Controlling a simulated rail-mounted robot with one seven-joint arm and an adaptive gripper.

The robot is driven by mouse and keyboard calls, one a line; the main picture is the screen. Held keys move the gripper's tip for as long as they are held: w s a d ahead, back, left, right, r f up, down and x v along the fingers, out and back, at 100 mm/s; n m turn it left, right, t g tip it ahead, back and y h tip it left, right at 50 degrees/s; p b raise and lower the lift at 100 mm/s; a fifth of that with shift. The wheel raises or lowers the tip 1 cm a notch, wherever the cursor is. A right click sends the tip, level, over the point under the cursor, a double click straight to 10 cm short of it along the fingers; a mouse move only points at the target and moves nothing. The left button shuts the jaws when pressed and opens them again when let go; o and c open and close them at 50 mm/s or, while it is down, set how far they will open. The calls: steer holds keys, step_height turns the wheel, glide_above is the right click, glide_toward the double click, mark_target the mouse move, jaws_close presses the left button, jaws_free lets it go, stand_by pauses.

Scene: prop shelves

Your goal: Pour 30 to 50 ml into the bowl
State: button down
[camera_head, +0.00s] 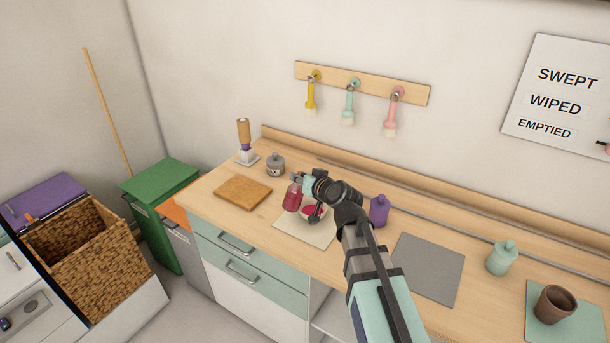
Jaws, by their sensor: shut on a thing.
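My gripper (304,195) reaches over the counter from the right and is shut on a small dark pink container (292,198). The container looks slightly tilted above the left part of a cream mat (302,237). A bowl (313,211) with a dark pink round surface inside shows just right of the container, partly hidden by my gripper's dark fingers. I cannot see a stream between them, nor the level in either.
A wooden board (243,192) and a grey lidded pot (276,164) stand left. A purple bottle (379,211) is close right of my arm. A bare grey mat (428,268) lies farther right, with a mint jar (502,258) and a brown cup (554,305) beyond.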

mark_target(291, 187)
steer(key=shift+s+a+r+n+h+p, duration=0.15)
steer(key=shift+s+a+n+h+p, duration=0.2)
steer(key=shift+p, duration=0.4)
steer(key=shift+s+a+r+n+h+p, duration=0.15)
steer(key=shift+a+n+p, duration=0.2)
steer(key=shift+a+p, duration=0.3)
steer(key=shift+s+a+f+n+p, duration=0.15)
steer(key=shift+a+n+p, duration=0.15)
steer(key=shift+p, duration=0.6)
steer(key=shift+a+t, duration=0.15)
steer(key=shift+t, duration=0.15)
steer(key=shift+s+a+f+n+h+p, duration=0.1)
steer(key=shift+s+a+n+h+p, duration=0.25)
steer(key=shift+p, duration=0.25)
steer(key=shift+w, duration=0.1)
